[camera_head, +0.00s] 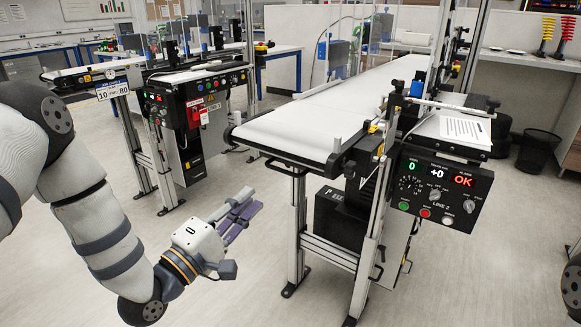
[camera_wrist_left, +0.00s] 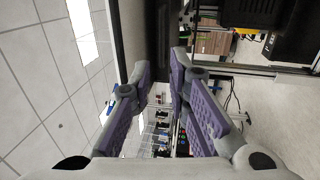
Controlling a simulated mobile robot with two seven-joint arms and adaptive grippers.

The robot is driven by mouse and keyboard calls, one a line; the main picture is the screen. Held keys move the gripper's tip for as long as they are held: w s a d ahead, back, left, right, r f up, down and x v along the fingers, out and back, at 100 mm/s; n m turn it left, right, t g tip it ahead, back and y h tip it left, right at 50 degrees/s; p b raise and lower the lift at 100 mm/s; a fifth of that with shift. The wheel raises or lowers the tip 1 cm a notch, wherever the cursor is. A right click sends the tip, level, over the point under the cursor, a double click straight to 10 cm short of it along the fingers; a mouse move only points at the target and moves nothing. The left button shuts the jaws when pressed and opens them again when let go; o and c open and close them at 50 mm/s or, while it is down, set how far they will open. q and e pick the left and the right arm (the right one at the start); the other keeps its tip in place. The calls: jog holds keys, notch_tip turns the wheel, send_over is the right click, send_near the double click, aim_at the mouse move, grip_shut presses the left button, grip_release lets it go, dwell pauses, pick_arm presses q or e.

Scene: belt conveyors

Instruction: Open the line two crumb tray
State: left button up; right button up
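The line two conveyor, with a pale belt (camera_head: 310,120) and a black control panel (camera_head: 437,190) marked LINE 2, stands right of centre. A dark box-like unit (camera_head: 340,217) hangs under the belt's near end; I cannot tell whether it is the crumb tray. No tray handle is clear. My left gripper (camera_head: 238,212) is in free air, left of the conveyor's near legs and apart from them. Its purple fingers also show in the left wrist view (camera_wrist_left: 162,72), with a gap between them and nothing held. My right gripper is not in view.
Another conveyor (camera_head: 195,75), with its own panel and a red box (camera_head: 197,112), stands at the back left. Metal legs (camera_head: 297,230) frame line two's near end. A black bin (camera_head: 537,152) stands at right. The floor between the conveyors is clear.

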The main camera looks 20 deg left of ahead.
aim_at(280, 170)
pick_arm(q)
jog(key=x, duration=1.1)
jog(key=shift+w+d+f+b, duration=0.1)
jog(key=shift+w+d+b, duration=0.1)
jog(key=shift+b, duration=0.15)
grip_shut()
